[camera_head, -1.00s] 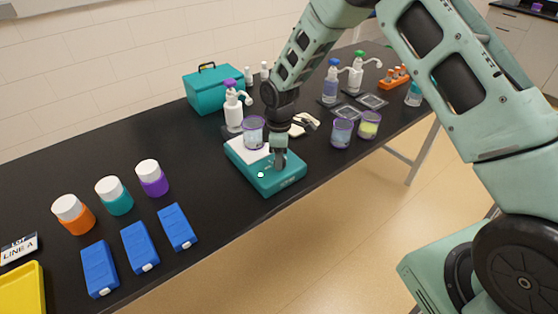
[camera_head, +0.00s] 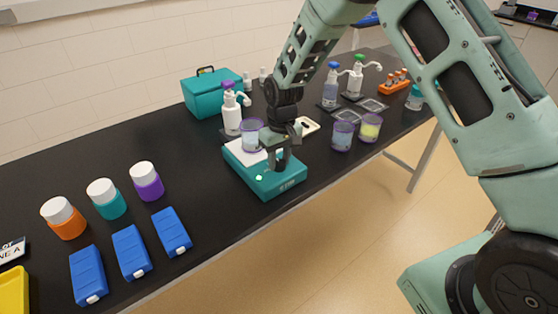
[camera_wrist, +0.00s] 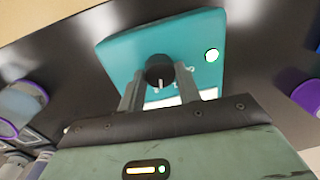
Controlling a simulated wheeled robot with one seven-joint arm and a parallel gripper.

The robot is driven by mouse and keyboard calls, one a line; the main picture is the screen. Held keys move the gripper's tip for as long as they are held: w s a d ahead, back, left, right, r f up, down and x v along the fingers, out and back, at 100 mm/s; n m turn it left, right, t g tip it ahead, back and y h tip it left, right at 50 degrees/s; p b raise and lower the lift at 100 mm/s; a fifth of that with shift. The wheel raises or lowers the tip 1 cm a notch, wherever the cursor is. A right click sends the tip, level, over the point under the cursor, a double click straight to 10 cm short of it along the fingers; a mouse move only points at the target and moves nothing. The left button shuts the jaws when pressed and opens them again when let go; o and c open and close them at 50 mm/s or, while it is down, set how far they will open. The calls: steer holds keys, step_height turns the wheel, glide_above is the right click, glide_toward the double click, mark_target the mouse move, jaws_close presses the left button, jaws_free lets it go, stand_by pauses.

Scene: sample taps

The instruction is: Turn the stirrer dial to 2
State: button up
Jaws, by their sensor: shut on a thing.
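The teal stirrer (camera_head: 265,185) stands near the front edge of the black bench, with a white top plate. A beaker with a purple rim (camera_head: 251,135) stands on that plate. My gripper (camera_head: 279,165) is at the dial from above. In the wrist view its two fingers (camera_wrist: 157,85) are shut on the dial, one on each side. The dial's scale marks are partly hidden and too small to read.
A white pump bottle (camera_head: 232,112) with a purple top stands behind the stirrer. Two cups (camera_head: 342,136) stand to its right. Blue boxes (camera_head: 131,252) and capped jars (camera_head: 106,199) stand to the left. A teal case (camera_head: 212,92) is at the back.

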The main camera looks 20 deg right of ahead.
mark_target(282, 161)
steer(key=shift+m, duration=0.8)
steer(key=o, duration=1)
steer(key=shift+c, duration=0.2)
step_height(282, 161, up, 18)
steer(key=d+b, duration=0.1)
steer(key=b, duration=0.2)
steer(key=shift+f, duration=0.25)
